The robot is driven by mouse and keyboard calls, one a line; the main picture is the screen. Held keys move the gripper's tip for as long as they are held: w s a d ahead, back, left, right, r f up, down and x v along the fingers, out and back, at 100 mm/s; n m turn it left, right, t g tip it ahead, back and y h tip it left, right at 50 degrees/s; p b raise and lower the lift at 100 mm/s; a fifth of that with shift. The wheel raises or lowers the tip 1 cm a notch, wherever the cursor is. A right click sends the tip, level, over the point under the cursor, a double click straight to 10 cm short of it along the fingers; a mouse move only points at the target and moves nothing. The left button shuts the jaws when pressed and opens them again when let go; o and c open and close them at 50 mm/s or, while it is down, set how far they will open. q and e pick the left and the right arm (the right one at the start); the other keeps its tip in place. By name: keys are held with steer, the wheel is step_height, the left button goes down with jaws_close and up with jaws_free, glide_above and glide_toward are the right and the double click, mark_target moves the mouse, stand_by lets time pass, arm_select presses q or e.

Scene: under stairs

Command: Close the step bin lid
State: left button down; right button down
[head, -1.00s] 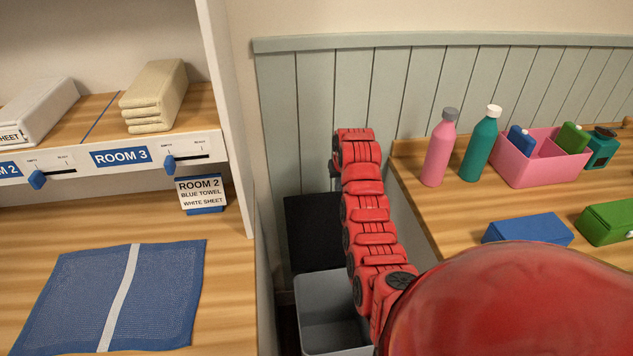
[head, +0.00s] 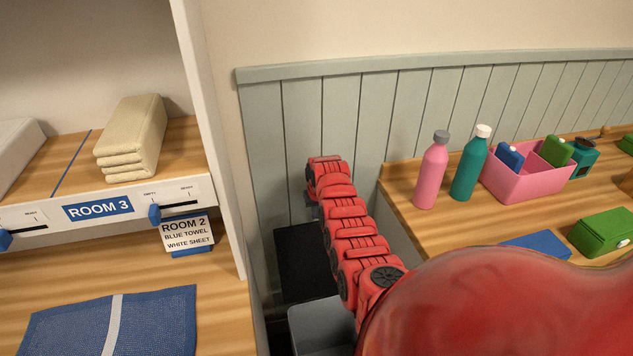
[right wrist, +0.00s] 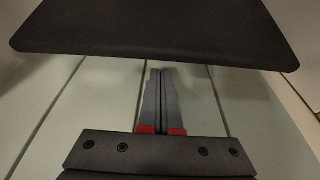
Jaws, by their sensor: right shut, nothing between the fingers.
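The step bin stands in the gap between the two wooden counters, partly cut off by the bottom of the head view. Its grey body (head: 318,322) is open at the top, and its black lid (head: 300,265) stands raised behind it, near the panelled wall. My right arm reaches over the bin from the lower right and hides part of the lid. In the right wrist view my right gripper (right wrist: 160,72) is shut and empty, its fingertips close to the edge of the dark lid (right wrist: 155,30). I cannot tell whether they touch it. My left gripper is out of view.
On the right counter (head: 455,225) stand a pink bottle (head: 431,175), a teal bottle (head: 469,168) and a pink caddy (head: 530,183). The left counter holds a blue towel (head: 150,320). A white shelf side panel (head: 208,140) rises left of the bin. Green panelling (head: 300,110) is behind.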

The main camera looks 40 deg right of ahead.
steer(key=b+x, duration=0.2)
steer(key=x, duration=0.1)
steer(key=shift+s, duration=0.1)
stand_by(0.7)
